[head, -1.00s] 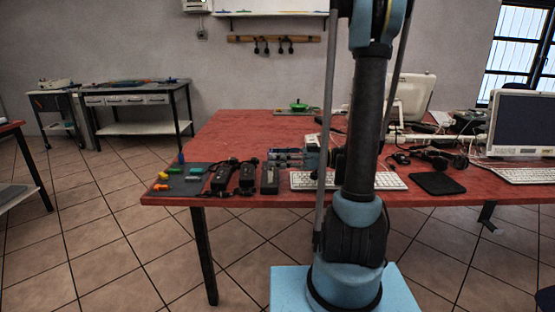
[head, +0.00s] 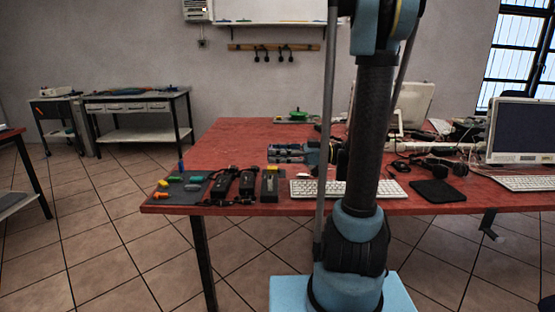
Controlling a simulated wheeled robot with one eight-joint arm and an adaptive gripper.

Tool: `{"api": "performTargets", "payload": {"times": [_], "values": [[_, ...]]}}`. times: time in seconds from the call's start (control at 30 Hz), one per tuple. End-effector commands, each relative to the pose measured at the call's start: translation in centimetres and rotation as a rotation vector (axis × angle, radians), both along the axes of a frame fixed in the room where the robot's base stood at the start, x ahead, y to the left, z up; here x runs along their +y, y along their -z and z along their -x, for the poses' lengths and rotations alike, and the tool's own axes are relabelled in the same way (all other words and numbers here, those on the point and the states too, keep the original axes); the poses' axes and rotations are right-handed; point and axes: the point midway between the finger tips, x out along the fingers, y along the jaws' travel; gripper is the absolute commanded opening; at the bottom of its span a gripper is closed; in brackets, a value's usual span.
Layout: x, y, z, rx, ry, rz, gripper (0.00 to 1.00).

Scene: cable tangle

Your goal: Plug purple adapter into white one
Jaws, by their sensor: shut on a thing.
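My gripper (head: 276,153) points left above the table, over the far end of the rightmost black power block (head: 269,187). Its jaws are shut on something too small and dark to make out. I cannot pick out a purple adapter or a white one for sure. A small blue-violet upright piece (head: 181,165) stands at the back of the dark mat (head: 182,197). Several small coloured pieces lie on that mat, among them a yellow one (head: 163,183), an orange one (head: 161,196) and a green one (head: 175,179).
Two more black power blocks (head: 247,184) (head: 222,186) with cables lie between the mat and the rightmost block. A white keyboard (head: 320,189) lies to the right. The red table's (head: 235,140) back left is clear. My arm's column hides part of the table.

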Motion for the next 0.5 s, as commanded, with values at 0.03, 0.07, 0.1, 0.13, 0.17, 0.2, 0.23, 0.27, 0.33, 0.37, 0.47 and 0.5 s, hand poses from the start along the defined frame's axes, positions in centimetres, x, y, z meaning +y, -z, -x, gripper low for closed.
{"api": "performTargets", "payload": {"times": [0.03, 0.07, 0.1, 0.13, 0.17, 0.2, 0.23, 0.27, 0.33, 0.37, 0.47, 0.5], "values": [[0.0, -0.3, 0.1, 0.0, 0.0, 0.0, 0.0], [0.0, -0.4, 0.1, 0.0, 0.0, 0.0, 0.0], [0.0, -0.6, 0.1, 0.0, 0.0, 0.0, 0.0], [0.0, -0.7, 0.1, 0.0, 0.0, 0.0, 0.0], [0.0, -0.9, 0.1, 0.0, 0.0, 0.0, 0.0], [0.0, -1.1, 0.1, 0.0, 0.0, 0.0, 0.0], [0.0, -1.2, 0.1, 0.0, 0.0, 0.0, 0.0], [0.0, -1.4, 0.1, 0.0, 0.0, 0.0, 0.0], [0.0, -1.7, 0.0, 0.0, 0.0, 0.0, 0.0], [0.0, -1.8, 0.0, 0.0, 0.0, 0.0, 0.0], [0.0, -2.3, 0.0, 0.0, 0.0, 0.0, 0.0], [0.0, -2.5, 0.0, 0.0, 0.0, 0.0, 0.0]]}}
